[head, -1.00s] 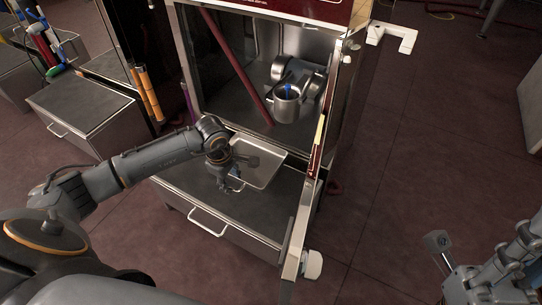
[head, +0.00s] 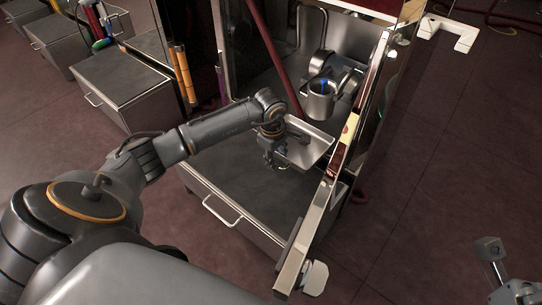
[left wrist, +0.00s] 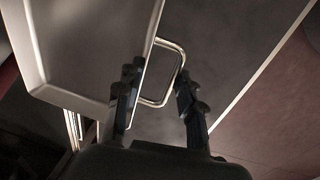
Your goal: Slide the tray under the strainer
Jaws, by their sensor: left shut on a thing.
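The tray (head: 314,143) is a shallow metal pan at the front opening of the cabinet. Its pale underside or floor and rim fill the upper left of the left wrist view (left wrist: 85,45). My left gripper (head: 275,163) is shut on the tray's wire handle, which shows between the two fingers in the left wrist view (left wrist: 160,78). A metal cup-like vessel with a blue part inside, apparently the strainer (head: 319,105), hangs in the cabinet behind and above the tray. My right gripper (head: 492,255) is partly in view at the lower right, away from the cabinet.
The open cabinet door or frame edge (head: 335,190) stands close to the tray's right side. A dark red pipe (head: 268,40) slants down inside the cabinet. A drawer unit with a handle (head: 220,211) lies below.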

